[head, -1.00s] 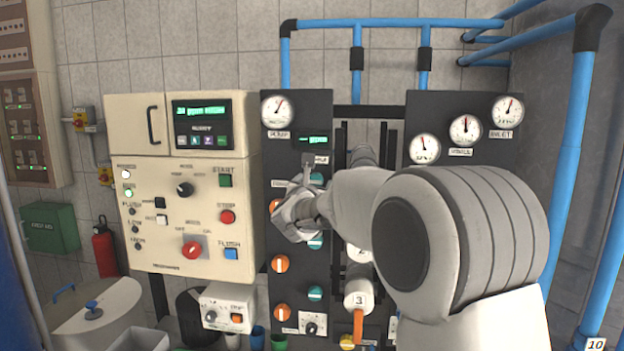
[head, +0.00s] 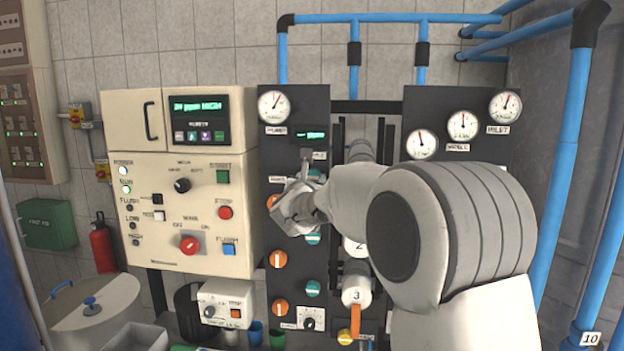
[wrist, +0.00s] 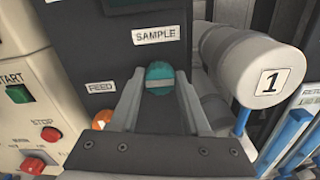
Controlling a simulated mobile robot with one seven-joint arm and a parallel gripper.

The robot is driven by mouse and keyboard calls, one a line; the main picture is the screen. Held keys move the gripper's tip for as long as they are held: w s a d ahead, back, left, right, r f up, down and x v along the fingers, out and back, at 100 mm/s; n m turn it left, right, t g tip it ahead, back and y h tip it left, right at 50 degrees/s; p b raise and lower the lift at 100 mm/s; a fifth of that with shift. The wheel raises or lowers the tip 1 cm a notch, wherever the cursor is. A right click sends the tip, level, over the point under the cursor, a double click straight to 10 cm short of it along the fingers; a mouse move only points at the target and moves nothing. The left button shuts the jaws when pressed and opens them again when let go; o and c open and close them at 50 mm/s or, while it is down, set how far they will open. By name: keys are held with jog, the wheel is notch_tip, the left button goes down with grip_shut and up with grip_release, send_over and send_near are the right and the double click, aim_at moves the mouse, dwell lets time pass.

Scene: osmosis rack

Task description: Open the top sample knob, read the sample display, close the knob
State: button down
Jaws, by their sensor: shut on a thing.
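The top sample knob is a round teal knob (wrist: 159,77) with a pale bar across it, below the SAMPLE label (wrist: 156,35) in the wrist view. My gripper (wrist: 159,88) is shut on it, with one finger at each side. In the head view my gripper (head: 303,185) is at the upper part of the dark panel, and the teal knob (head: 315,175) shows only partly beside it. The small sample display (head: 311,135) glows green above, under the pump gauge; its text is too small to read.
A cream control box (head: 190,215) with a green-lit screen (head: 199,106) stands left of the panel. An orange feed knob (wrist: 102,119) lies left of my fingers. White cylinder 1 (wrist: 255,75) is close on the right. More orange and teal knobs line the panel below.

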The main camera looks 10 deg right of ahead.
jog(key=n+b, duration=0.2)
jog(key=n, duration=0.1)
jog(key=shift+a+f+n, duration=0.1)
jog(key=shift+n, duration=0.2)
jog(key=n+b, duration=0.1)
jog(key=n, duration=0.3)
jog(key=shift+n, duration=0.3)
jog(key=n, duration=0.4)
jog(key=n+p, duration=0.1)
jog(key=n, duration=0.4)
jog(key=shift+n, duration=0.3)
jog(key=shift+c, duration=1.9)
grip_release()
